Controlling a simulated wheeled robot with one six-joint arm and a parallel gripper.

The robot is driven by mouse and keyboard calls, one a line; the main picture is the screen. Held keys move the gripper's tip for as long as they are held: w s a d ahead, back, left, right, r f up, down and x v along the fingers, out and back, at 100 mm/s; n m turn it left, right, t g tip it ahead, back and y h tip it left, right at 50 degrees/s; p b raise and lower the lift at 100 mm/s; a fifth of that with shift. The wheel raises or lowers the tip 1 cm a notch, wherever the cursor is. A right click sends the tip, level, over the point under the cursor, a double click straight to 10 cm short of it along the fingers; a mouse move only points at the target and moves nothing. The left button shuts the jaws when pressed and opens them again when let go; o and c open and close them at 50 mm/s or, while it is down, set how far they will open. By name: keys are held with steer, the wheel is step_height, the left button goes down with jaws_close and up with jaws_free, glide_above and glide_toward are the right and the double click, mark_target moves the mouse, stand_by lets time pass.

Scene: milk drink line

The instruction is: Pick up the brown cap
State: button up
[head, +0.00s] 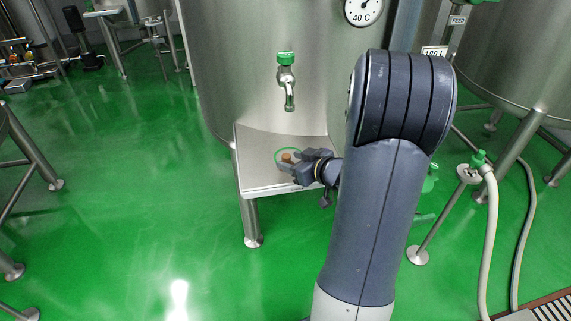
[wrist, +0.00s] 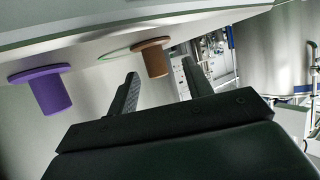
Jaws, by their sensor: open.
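The brown cap (head: 287,156) sits on the steel shelf (head: 252,177) below the tank's tap, by a green ring marking (head: 277,152). In the wrist view the brown cap (wrist: 153,59) shows a wide flange and a narrower round body. My gripper (head: 289,163) reaches in from the right, close to the cap. In the wrist view the two fingers of my gripper (wrist: 161,74) are apart, and the cap appears between and beyond their tips. I cannot tell whether either finger touches it.
A purple cap (wrist: 52,91) stands to the left of the brown one in the wrist view; I cannot make it out in the head view. The green-handled tap (head: 287,80) hangs above the shelf. The tank wall (head: 235,80) rises behind.

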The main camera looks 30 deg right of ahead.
mark_target(289, 160)
steer(key=x, duration=0.3)
steer(key=shift+w+d+f, duration=0.1)
steer(key=shift+w+f, duration=0.15)
steer(key=shift+f, duration=0.05)
jaws_close()
